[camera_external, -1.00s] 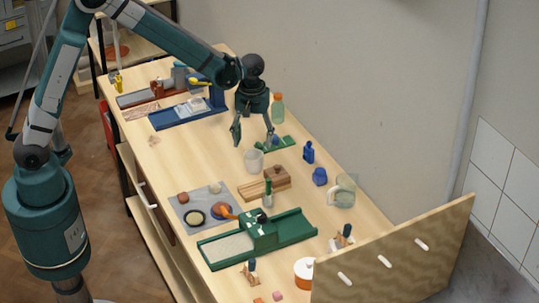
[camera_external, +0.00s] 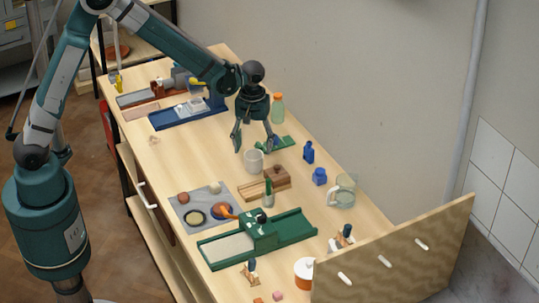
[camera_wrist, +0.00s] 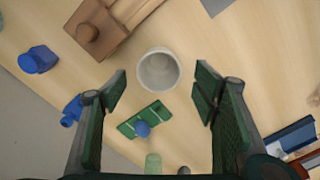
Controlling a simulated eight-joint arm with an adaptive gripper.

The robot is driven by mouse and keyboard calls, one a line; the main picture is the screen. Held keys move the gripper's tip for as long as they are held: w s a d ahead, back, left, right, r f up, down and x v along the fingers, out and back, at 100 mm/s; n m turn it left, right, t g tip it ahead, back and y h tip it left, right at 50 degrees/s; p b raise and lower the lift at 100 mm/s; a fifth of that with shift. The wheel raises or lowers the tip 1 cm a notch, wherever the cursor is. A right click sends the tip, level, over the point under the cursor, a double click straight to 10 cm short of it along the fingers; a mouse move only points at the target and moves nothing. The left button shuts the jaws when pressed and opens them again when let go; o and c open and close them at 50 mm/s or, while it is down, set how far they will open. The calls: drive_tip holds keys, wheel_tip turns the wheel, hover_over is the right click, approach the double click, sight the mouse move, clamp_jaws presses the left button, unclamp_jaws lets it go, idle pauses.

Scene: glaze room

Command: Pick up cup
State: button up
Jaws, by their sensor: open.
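A pale grey-white cup (camera_external: 254,161) stands upright on the wooden table, left of a small wooden block. In the wrist view the cup (camera_wrist: 158,70) shows its round open mouth and looks empty. My gripper (camera_external: 256,146) is open above the table, just behind the cup in the outside view. In the wrist view the two fingers of my gripper (camera_wrist: 160,88) are spread on the left and right, with the cup ahead between their tips. The fingers do not appear to touch the cup.
A green plate with a blue knob (camera_wrist: 142,128) lies close to the cup. A brown wooden block (camera_external: 277,176), blue bottles (camera_external: 308,152) and a glass jug (camera_external: 343,193) stand nearby. Bare table lies left of the cup.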

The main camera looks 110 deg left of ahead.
sight(254, 155)
drive_tip(key=shift+f, duration=2.55)
drive_tip(key=c, duration=1)
